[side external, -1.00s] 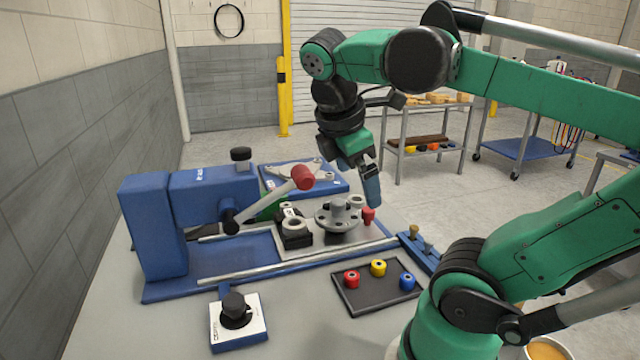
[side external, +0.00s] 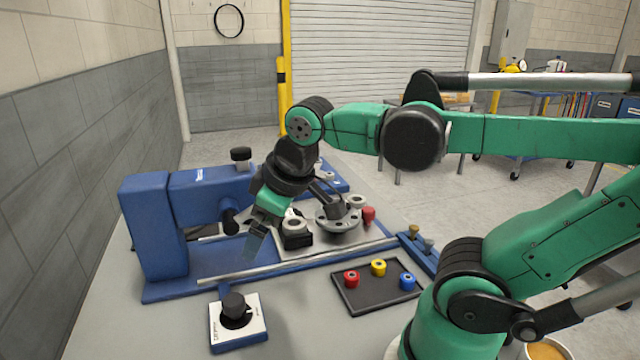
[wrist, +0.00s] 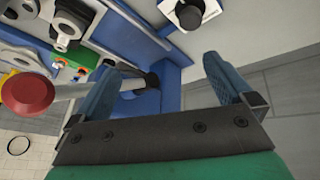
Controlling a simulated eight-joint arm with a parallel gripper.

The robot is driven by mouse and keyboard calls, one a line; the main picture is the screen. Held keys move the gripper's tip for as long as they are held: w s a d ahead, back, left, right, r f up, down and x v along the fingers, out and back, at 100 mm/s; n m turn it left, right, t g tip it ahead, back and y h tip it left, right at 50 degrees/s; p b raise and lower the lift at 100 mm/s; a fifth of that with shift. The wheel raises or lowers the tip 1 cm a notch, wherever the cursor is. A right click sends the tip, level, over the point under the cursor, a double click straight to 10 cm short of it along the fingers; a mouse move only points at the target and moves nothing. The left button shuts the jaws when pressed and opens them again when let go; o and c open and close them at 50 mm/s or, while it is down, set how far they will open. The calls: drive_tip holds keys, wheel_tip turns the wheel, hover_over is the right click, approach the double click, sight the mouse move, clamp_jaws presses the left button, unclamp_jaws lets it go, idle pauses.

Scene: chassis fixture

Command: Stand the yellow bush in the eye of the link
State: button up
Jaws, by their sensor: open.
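The yellow bush (side external: 378,268) stands in a dark tray (side external: 345,297) at the front right of the fixture, between a red bush (side external: 351,279) and a blue bush (side external: 408,281). A part with a pale ring eye on a black block (side external: 294,228) sits on the fixture plate and also shows in the wrist view (wrist: 68,28). I cannot tell for sure that it is the link. My gripper (side external: 255,243) is open and empty, tilted down left of that block, far from the yellow bush. In the wrist view its blue fingers (wrist: 165,92) are wide apart.
A lever with a red knob (wrist: 28,93) reaches close to my left finger in the wrist view. The blue clamp body (side external: 155,230) stands at left. A round grey flange (side external: 338,220) stands beside the block. A black-knobbed box (side external: 238,325) sits in front.

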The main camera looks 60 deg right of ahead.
drive_tip(key=shift+w+a+f+m+t+y, duration=0.15)
drive_tip(key=shift+a+f+m+t, duration=0.15)
drive_tip(key=shift+f, duration=0.2)
drive_tip(key=shift+w+a+f+m+t+y, duration=0.1)
drive_tip(key=shift+f+m+t+y, duration=0.1)
drive_tip(key=shift+f+m, duration=0.25)
drive_tip(key=shift+a+f+m, duration=0.15)
drive_tip(key=shift+f+m, duration=0.2)
drive_tip(key=shift+c, duration=1.3)
drive_tip(key=shift+w+r+t, duration=0.1)
drive_tip(key=shift+t, duration=0.3)
drive_tip(key=c, duration=0.4)
wheel_tip(320, 180, up, 10)
drive_tip(key=shift+f, duration=0.1)
drive_tip(key=shift+c, duration=0.5)
drive_tip(key=n+g, duration=0.7)
drive_tip(key=n, duration=0.2)
hover_over(379, 264)
wheel_tip(379, 264, down, 14)
drive_tip(key=shift+f, duration=4.4)
